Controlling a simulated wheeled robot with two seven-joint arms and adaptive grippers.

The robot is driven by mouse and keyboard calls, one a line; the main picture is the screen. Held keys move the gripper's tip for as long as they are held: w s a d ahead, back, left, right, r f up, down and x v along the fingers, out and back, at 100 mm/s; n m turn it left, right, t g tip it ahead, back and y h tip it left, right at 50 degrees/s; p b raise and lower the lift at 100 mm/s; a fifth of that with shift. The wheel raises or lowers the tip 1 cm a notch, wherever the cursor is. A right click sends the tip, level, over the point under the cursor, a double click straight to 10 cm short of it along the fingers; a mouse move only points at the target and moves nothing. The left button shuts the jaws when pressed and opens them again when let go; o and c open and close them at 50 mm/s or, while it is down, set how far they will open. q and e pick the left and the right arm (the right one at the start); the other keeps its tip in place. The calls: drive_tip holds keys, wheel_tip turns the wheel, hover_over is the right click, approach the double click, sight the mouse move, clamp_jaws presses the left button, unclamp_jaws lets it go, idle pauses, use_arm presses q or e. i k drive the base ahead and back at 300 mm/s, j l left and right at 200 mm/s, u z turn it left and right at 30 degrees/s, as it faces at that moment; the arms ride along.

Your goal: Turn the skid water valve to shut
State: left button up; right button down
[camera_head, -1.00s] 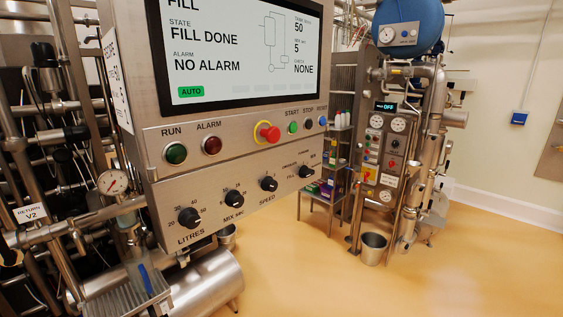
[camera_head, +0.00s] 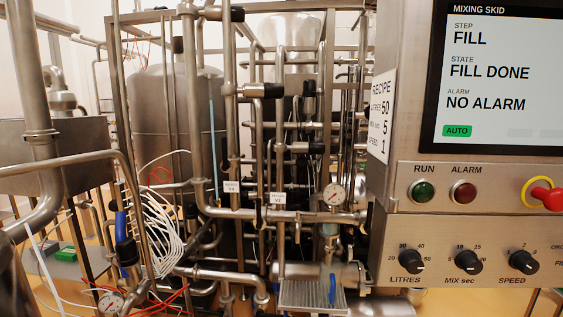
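A small white label (camera_head: 232,186) that seems to read WATER hangs on the skid pipework, left of the middle. Beside it, a white label (camera_head: 278,198) reads RETURN V2. I cannot clearly make out the water valve's handle or its position among the crowded pipes. A blue upright part (camera_head: 121,225) shows on the pipework at the left; I cannot tell whether it is a valve handle. Neither of my grippers is in view.
The control panel (camera_head: 405,225) fills the right side; its screen (camera_head: 495,80) reads FILL, FILL DONE, NO ALARM, AUTO. A pressure gauge (camera_head: 334,194) sits near the labels. A ribbed metal tray (camera_head: 300,294) juts out below. Loose white cables (camera_head: 165,235) hang at left.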

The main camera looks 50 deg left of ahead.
sight(225, 167)
drive_tip(key=u, duration=2.05)
